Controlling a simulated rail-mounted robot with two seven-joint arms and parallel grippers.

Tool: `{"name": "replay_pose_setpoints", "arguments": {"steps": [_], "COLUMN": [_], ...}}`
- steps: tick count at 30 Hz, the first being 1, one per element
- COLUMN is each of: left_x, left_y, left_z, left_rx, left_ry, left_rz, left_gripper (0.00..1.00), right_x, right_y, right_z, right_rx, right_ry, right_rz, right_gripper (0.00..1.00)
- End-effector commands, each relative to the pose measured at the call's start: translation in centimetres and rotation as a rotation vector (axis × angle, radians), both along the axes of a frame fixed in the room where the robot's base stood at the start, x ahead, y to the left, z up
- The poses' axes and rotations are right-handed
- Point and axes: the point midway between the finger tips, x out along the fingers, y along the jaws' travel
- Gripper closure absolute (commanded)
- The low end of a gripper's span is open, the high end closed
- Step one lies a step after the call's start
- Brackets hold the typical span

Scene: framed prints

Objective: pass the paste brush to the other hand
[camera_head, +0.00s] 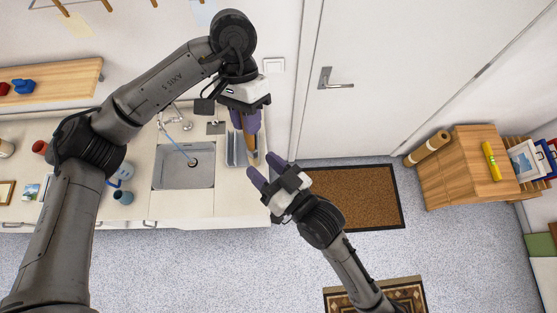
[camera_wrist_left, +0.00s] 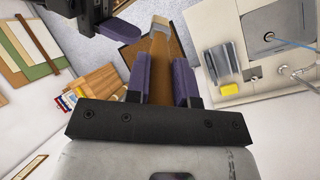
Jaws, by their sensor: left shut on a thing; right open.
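My left gripper (camera_head: 245,120) is shut on the paste brush (camera_head: 251,141), high in the middle of the head view. The brush has a brown wooden handle and points down in that view; its pale tip end lies farthest from the jaws. In the left wrist view the brush (camera_wrist_left: 161,60) stands between the purple fingers of my left gripper (camera_wrist_left: 160,85) and points away from the palm. My right gripper (camera_head: 266,172) is open and empty, just below the brush tip in the head view, its fingers toward it. A purple finger of it also shows at the top of the left wrist view.
A counter with a sink (camera_head: 184,166) and tap lies left of the grippers. A grey rack (camera_head: 236,150) stands close behind the brush. A brown doormat (camera_head: 350,196) lies by the white door. A wooden cabinet (camera_head: 458,172) stands at right.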

Motion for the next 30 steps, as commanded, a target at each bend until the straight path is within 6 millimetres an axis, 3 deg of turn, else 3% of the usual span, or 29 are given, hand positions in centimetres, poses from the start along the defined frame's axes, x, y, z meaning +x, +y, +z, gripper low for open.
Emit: {"name": "replay_pose_setpoints", "arguments": {"steps": [12,27,30], "left_x": [0.0,0.0,0.0], "left_y": [0.0,0.0,0.0], "left_z": [0.0,0.0,0.0], "left_rx": [0.000,0.000,0.000], "left_ry": [0.000,0.000,0.000], "left_rz": [0.000,0.000,0.000], "left_gripper": [1.00,1.00,1.00], "right_x": [3.8,4.4,4.4], "right_y": [3.6,4.2,4.2], "right_z": [0.0,0.0,0.0], "right_rx": [0.001,-0.001,-0.001], "right_ry": [0.001,0.001,0.001], "right_rz": [0.000,0.000,0.001], "right_gripper": [0.52,0.52,0.60]}}
